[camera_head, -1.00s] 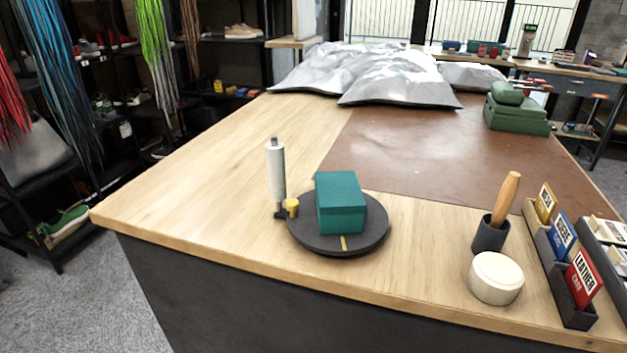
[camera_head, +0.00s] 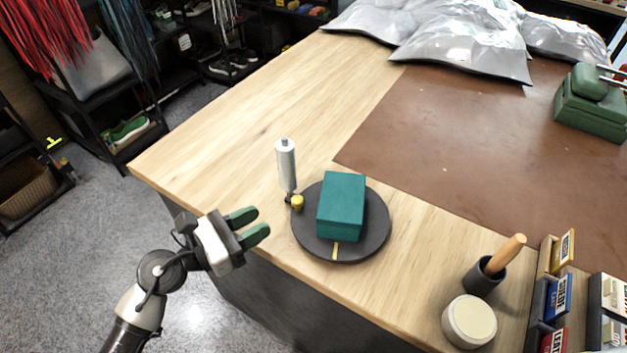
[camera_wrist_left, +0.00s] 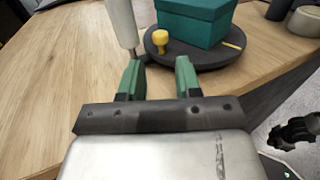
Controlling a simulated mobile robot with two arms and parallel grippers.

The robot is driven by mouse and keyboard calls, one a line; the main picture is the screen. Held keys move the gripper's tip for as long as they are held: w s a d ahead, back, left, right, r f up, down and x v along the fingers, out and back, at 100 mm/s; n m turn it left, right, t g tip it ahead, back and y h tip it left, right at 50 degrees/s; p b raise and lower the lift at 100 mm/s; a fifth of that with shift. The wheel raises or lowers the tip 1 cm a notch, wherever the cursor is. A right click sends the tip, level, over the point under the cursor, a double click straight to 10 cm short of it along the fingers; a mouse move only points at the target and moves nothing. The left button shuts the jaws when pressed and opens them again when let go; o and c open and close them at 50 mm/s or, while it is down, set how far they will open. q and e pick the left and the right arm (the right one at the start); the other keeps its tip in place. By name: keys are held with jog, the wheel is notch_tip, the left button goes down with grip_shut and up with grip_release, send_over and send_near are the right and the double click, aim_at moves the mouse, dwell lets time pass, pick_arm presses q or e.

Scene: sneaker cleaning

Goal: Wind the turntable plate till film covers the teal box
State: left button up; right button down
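The teal box (camera_head: 341,204) sits on the dark round turntable plate (camera_head: 375,236), near the table's front edge. A yellow mark (camera_head: 335,251) shows on the plate's front rim. The film roll (camera_head: 286,165) stands upright at the plate's left, with a yellow knob (camera_head: 297,203) by its foot. No film is visible on the box. My left gripper (camera_head: 258,225) is open and empty, left of the plate by the table edge. In the left wrist view its green fingers (camera_wrist_left: 158,78) point toward the roll, the yellow knob (camera_wrist_left: 160,39) and the plate (camera_wrist_left: 195,60). My right gripper is out of view.
A wooden-handled tool (camera_head: 505,254) stands in a dark cup, beside a round cream-lidded tin (camera_head: 469,321). A rack of small boxes (camera_head: 558,298) is at the right. Silver bags (camera_head: 465,50) and green cases (camera_head: 592,104) lie farther back. The wooden table left of the roll is clear.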

aim_at(297, 199)
pick_arm(q)
jog(key=shift+w+d+r, duration=0.2)
jog(key=shift+d+r, duration=0.05)
jog(key=shift+d, duration=0.15)
jog(key=p+x, duration=0.2)
jog(key=x, duration=0.6)
jog(key=shift+w+d+f, duration=0.2)
jog(key=shift+d, duration=0.1)
grip_shut()
